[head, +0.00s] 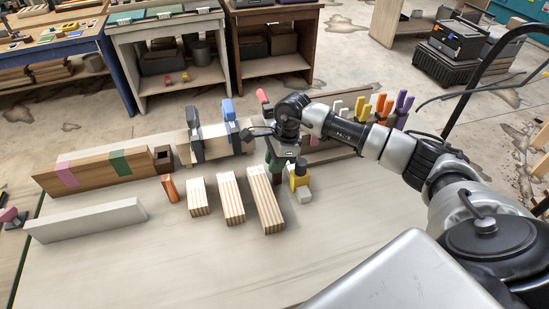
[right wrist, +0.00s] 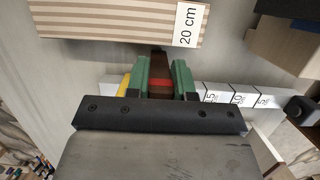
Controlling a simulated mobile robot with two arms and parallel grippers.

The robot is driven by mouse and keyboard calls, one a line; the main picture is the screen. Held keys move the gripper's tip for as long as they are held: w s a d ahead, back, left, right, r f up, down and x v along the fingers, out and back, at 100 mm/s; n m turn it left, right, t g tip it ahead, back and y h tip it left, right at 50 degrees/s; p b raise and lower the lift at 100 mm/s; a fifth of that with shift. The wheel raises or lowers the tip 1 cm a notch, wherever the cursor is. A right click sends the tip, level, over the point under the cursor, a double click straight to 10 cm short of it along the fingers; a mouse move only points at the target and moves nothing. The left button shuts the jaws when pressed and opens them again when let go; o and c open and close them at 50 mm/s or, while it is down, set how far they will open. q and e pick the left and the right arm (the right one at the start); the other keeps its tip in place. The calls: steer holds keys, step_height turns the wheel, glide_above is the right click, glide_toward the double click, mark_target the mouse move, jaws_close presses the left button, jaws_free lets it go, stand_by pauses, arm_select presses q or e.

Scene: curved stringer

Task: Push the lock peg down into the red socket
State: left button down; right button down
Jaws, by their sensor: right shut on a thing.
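My right gripper (head: 275,168) is low over the table in the middle of the head view, just behind the longest striped wood block. In the right wrist view its green fingers (right wrist: 162,82) are shut on a dark brown piece with a red band, which looks like the lock peg (right wrist: 160,61). The fingers hide most of it, and its lower end cannot be made out. I cannot identify a red socket for certain. A dark brown open box (head: 163,158) stands at the end of the long wood board. My left gripper is not in view.
Striped wood blocks (head: 232,200) stand near the gripper, one labelled 20 cm in the wrist view (right wrist: 110,17). A yellow and grey piece (head: 299,182) is right beside it. Clamps (head: 195,135) stand behind. A white bar (head: 88,220) lies left. The table front (head: 190,265) is clear.

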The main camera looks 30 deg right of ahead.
steer(key=shift+f, duration=0.1)
steer(key=c, duration=1.4)
jaws_free()
steer(key=shift+f, duration=0.1)
steer(key=o, duration=0.4)
